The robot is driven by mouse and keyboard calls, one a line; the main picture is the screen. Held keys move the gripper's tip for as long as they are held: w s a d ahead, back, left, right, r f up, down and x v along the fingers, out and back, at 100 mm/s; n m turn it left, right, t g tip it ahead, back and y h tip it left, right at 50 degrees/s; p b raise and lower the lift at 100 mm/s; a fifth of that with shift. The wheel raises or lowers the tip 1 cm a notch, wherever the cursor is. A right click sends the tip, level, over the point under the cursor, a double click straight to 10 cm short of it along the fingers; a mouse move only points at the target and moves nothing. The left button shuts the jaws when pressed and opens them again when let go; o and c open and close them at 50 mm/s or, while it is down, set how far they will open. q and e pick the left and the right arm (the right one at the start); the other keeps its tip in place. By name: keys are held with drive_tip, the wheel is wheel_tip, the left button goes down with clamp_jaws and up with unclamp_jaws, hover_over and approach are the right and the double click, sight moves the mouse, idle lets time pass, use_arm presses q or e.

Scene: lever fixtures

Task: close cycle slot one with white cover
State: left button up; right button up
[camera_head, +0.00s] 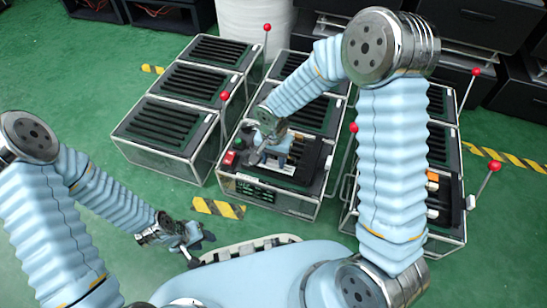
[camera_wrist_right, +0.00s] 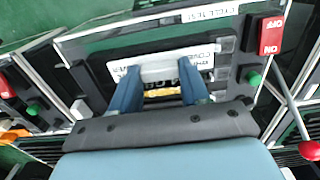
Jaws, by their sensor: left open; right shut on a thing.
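My right gripper (camera_head: 273,150) is over the front middle box (camera_head: 270,197). In the right wrist view, the gripper (camera_wrist_right: 162,90) is shut on a white bar-shaped handle (camera_wrist_right: 170,67) of the white cover (camera_wrist_right: 118,70). The cover's printed face shows partly behind the fingers. A white CYCLE label (camera_wrist_right: 210,11) is on the box edge. My left gripper (camera_head: 192,243) is open and empty, low at the left, away from the boxes.
A red OFF switch (camera_wrist_right: 270,36) and a green button (camera_wrist_right: 253,79) sit beside the cover. Levers with red balls stand by the boxes, one near my right arm (camera_head: 354,127). Slotted boxes (camera_head: 165,125) stand left.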

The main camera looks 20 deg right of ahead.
sight(274, 161)
drive_tip(key=shift+b, duration=0.55)
idle(1.0)
drive_tip(key=shift+f+b, duration=0.45)
drive_tip(key=shift+f, duration=0.7)
drive_tip(key=o, duration=1.1)
wheel_tip(274, 161, up, 14)
drive_tip(key=p, duration=0.3)
drive_tip(key=shift+p, duration=0.4)
drive_tip(key=shift+f, duration=0.1)
